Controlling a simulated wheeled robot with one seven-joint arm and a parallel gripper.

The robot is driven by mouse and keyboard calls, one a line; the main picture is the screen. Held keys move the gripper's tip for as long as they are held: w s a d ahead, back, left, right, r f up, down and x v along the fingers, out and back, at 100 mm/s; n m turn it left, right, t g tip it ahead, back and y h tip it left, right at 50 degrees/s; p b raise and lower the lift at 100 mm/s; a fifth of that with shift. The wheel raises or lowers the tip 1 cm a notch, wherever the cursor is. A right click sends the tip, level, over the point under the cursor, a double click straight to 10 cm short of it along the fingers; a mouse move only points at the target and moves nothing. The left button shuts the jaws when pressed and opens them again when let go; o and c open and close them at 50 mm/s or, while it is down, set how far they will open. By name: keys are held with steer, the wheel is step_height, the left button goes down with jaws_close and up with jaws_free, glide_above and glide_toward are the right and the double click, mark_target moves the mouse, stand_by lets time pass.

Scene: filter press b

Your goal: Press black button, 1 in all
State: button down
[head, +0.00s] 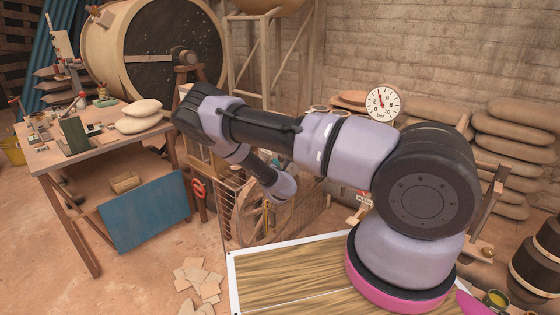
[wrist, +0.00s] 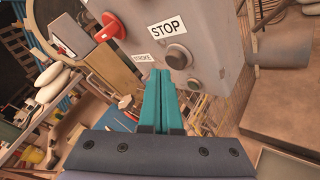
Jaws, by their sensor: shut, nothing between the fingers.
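A grey control box (wrist: 205,30) fills the upper middle of the wrist view. A dark, round, black-looking button (wrist: 178,57) in a grey collar sits on its face, just below a white STOP label (wrist: 167,28). A STROKE label (wrist: 142,58) is to its left, and a red knob (wrist: 108,27) is further left. My gripper (wrist: 161,73) is shut and empty, its teal fingers together. The fingertips appear just below and left of the dark button; I cannot tell whether they touch the box. Part of the box face is hidden behind the fingers. In the head view the gripper and buttons are not distinguishable.
In the head view, a cluttered workbench (head: 85,150) stands at the left and a large drum (head: 150,45) behind it. A pressure gauge (head: 383,104) is right of centre. Stacked sacks (head: 515,140) line the wall at the right. Loose tiles (head: 198,280) lie on the floor.

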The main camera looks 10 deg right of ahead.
steer(key=shift+a, duration=0.15)
steer(key=s+a, duration=0.1)
steer(key=a, duration=0.1)
steer(key=s+a, duration=0.1)
steer(key=s, duration=0.1)
steer(key=shift+a, duration=0.4)
stand_by(0.6)
steer(key=s+d+r+m+g+y, duration=0.1)
steer(key=s+r+m+g, duration=0.2)
steer(key=r+m, duration=0.65)
steer(key=s+d+r+m+g+y, duration=0.1)
steer(key=s+d+r+m+g, duration=0.15)
steer(key=r+m, duration=0.65)
steer(key=s+d+r+m+g+y, duration=0.1)
steer(key=s+r+m+g, duration=0.3)
steer(key=r, duration=0.9)
steer(key=s+r+m+y, duration=0.2)
steer(key=s+r+m, duration=0.2)
steer(key=s+r, duration=0.7)
steer(key=s+d+r+m, duration=0.1)
steer(key=s+r+m, duration=0.1)
steer(key=s, duration=0.6)
steer(key=s+d+r+m, duration=0.1)
steer(key=s+r+m, duration=0.1)
steer(key=s, duration=0.7)
steer(key=shift+s+d+r, duration=0.15)
steer(key=shift+s+r, duration=0.15)
steer(key=shift+r, duration=0.1)
